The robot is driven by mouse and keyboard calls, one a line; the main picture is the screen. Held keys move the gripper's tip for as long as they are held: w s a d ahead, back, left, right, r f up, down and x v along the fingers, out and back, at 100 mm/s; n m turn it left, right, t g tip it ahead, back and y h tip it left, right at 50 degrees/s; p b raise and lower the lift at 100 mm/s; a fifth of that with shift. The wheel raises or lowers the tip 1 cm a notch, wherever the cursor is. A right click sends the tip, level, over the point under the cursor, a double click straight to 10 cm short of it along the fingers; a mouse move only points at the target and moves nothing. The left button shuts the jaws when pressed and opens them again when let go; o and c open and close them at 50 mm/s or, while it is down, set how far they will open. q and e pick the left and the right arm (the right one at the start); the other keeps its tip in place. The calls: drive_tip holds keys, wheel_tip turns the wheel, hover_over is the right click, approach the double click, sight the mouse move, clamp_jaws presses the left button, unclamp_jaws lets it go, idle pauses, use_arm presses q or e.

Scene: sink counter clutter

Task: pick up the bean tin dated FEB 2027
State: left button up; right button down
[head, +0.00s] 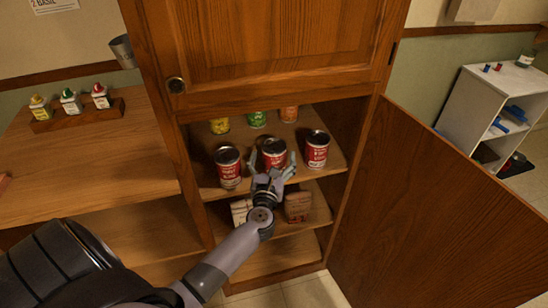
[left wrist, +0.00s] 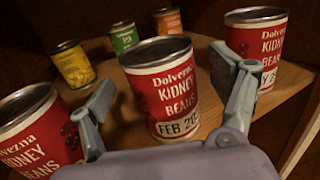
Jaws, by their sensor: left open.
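Three red kidney bean tins stand in a row on the cabinet's upper shelf. The middle tin (head: 274,150) also shows in the left wrist view (left wrist: 163,88), its date strip reading "FEB 20" with the rest cut off from sight. My left gripper (head: 272,163) is open, with one finger on each side of the middle tin; I cannot tell whether either touches it. The left tin (head: 228,170) has its date out of sight in the left wrist view. The right tin (head: 316,150) shows a partly hidden date, "Y 20", behind a finger. My right gripper is not in view.
A yellow tin (head: 220,126), a green tin (head: 257,119) and an orange tin (head: 289,113) stand behind the red ones. Packets (head: 297,206) sit on the shelf below. The open cabinet door (head: 440,210) is on the right. A counter (head: 90,160) with small bottles is left.

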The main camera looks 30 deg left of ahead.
use_arm(q)
drive_tip(key=shift+x, duration=1.5)
drive_tip(key=shift+s, duration=0.1)
drive_tip(key=shift+c, duration=0.4)
drive_tip(key=c, duration=1.6)
